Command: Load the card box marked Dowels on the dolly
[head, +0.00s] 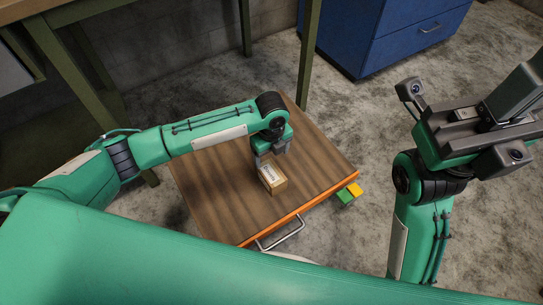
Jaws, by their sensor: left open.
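The print on the label is too small to read. My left gripper (271,157) points down at the far end of the box and is open. I cannot tell whether its fingers touch the box, and its arm hides part of the deck. My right gripper (518,88) is raised at the far right, away from the dolly and partly cut off by the picture edge; its jaw opening is unclear.
The dolly has an orange edge and a metal handle (282,234) at the front. A blue cabinet (395,40) and green table legs (309,50) stand behind. Grey floor is clear at right.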

